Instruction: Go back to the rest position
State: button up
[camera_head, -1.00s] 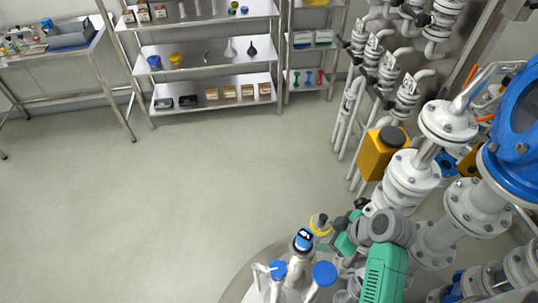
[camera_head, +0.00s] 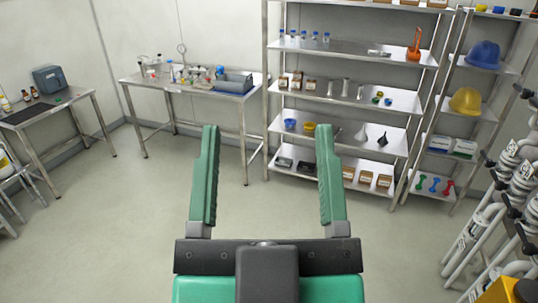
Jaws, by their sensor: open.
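My gripper (camera_head: 268,150) is in the lower middle of the head view. Its two green fingers point away from me and stand wide apart. Nothing is between them but the view of the floor and furniture farther off. It touches nothing that I can see. The grey mount and green body of the gripper fill the bottom edge.
Metal shelving (camera_head: 345,97) with bottles, boxes and funnels stands at the back right. Another table (camera_head: 62,106) stands far left. White pipes (camera_head: 490,215) rise at right. The floor (camera_head: 110,220) is clear.

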jog(key=shift+s+a+r, duration=0.1)
jog(key=shift+s+r, duration=0.1)
jog(key=shift+s, duration=0.05)
notch_tip(320, 180, up, 18)
jog(key=p, duration=1.8)
jog(key=shift+r, duration=0.15)
jog(key=shift+a, duration=0.1)
